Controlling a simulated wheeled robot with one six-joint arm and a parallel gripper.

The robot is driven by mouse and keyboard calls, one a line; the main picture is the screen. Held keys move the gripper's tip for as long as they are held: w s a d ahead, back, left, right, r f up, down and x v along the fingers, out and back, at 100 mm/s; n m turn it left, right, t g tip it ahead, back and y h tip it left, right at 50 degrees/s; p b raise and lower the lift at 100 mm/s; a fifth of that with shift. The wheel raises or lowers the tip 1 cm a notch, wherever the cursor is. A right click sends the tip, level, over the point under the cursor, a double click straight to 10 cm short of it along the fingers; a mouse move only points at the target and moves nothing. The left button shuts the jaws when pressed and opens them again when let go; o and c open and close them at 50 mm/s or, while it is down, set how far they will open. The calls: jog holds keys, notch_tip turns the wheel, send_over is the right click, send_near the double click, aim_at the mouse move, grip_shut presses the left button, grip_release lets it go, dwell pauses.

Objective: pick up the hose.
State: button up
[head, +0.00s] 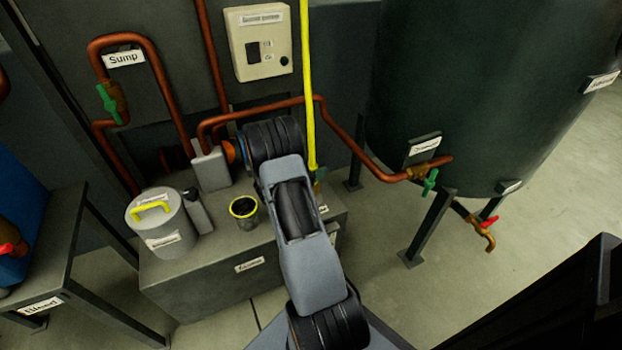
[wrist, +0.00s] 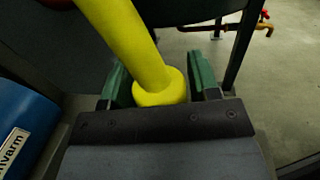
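The yellow hose (head: 307,85) runs nearly upright in the head view, from the top edge down to just behind my arm. In the wrist view the hose (wrist: 124,38) slants down to a wider, flared yellow end. My gripper (wrist: 157,80) has one green finger on each side of that end. The flared end fills most of the gap between the fingers. I cannot tell whether both fingers press on it. In the head view my gripper is mostly hidden behind my own arm.
A grey tank box (head: 205,287) below carries a lidded canister (head: 168,240) and a small cup (head: 243,209). Copper pipes (head: 350,140) run behind the arm. A large dark tank (head: 480,90) stands right. The floor (head: 545,235) at right is clear.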

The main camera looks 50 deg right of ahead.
jog(key=c, duration=0.7)
jog(key=shift+c, duration=0.7)
jog(key=shift+r, duration=0.1)
